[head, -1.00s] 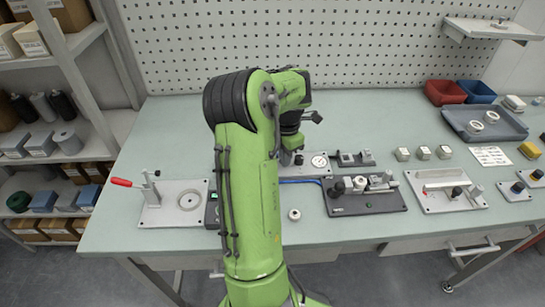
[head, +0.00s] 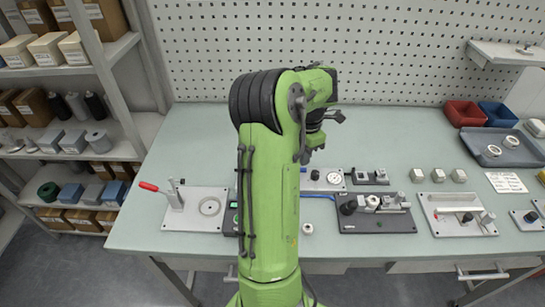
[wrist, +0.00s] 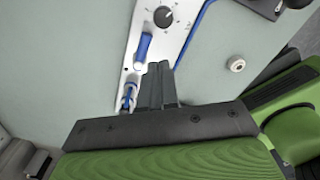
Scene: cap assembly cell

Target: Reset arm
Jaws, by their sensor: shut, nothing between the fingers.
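My green arm (head: 270,200) stands upright in front of the workbench (head: 175,140), folded at the top. In the wrist view my gripper (wrist: 158,68) is shut and empty, its two dark fingers together. The fingers are above or beside a white panel (wrist: 150,12) with a round dial (wrist: 163,17) and a blue handle (wrist: 143,47). I cannot tell the height gap. In the head view the fingers are not clearly visible near the arm's end.
A fixture with a red-handled lever (head: 148,186) stands left of my arm. A small white ring (head: 307,228) lies on the bench right of it. A dark fixture (head: 378,222), a pale fixture (head: 452,230) and a grey tray (head: 524,156) are further right. Shelves (head: 125,125) stand at left.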

